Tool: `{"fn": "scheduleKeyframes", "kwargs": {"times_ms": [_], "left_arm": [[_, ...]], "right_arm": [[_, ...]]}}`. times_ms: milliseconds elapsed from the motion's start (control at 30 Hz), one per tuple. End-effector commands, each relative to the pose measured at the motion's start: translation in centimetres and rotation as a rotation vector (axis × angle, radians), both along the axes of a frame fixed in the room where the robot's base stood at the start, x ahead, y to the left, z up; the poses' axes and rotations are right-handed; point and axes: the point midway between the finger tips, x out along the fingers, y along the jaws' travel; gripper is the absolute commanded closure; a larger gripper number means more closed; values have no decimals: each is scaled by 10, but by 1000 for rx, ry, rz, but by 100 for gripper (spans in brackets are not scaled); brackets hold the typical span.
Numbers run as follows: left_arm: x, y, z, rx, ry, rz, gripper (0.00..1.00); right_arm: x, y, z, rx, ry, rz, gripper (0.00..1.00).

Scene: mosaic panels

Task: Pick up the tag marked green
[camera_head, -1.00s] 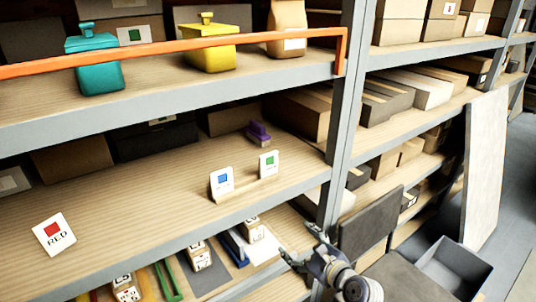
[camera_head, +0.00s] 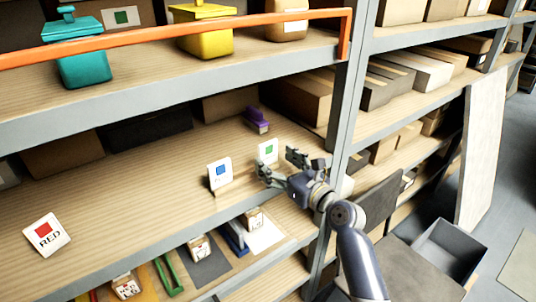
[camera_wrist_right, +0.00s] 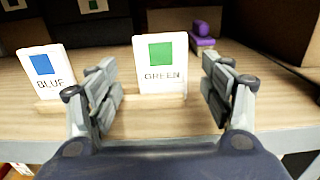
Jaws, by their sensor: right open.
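The tag marked green (camera_wrist_right: 161,78) is a white card with a green square and the word GREEN. It stands upright in a wooden holder (camera_wrist_right: 140,103) on the middle shelf, and its upper part shows in the head view (camera_head: 268,150). My right gripper (camera_head: 277,166) is open in front of it. In the right wrist view the two fingers (camera_wrist_right: 163,90) stand on either side of the tag, apart from it. The blue tag (camera_wrist_right: 48,71) stands at the left of the same holder, also seen in the head view (camera_head: 220,174). My left gripper is not in view.
A red tag (camera_head: 46,235) lies on the shelf at the left. A purple object (camera_head: 257,120) sits behind the green tag. An orange rail (camera_head: 180,38) runs along the upper shelf. A grey post (camera_head: 346,105) stands just right of my right gripper.

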Motion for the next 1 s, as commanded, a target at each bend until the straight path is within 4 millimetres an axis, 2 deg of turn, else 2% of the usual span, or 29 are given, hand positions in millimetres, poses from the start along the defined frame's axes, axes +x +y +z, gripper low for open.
{"fn": "scheduleKeyframes", "kwargs": {"times_ms": [100,300,633,667,800,833,1000], "left_arm": [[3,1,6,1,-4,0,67],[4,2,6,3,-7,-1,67],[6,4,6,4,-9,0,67],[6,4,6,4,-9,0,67],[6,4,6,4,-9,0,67],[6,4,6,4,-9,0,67],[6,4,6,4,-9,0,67]], "right_arm": [[15,9,5,-2,-2,1,27],[33,21,4,0,-1,0,27],[36,24,4,0,-1,0,27],[36,24,4,0,-1,0,31],[36,24,4,0,-1,0,63],[36,24,3,0,-1,0,68],[36,24,4,0,-1,0,68]]}}
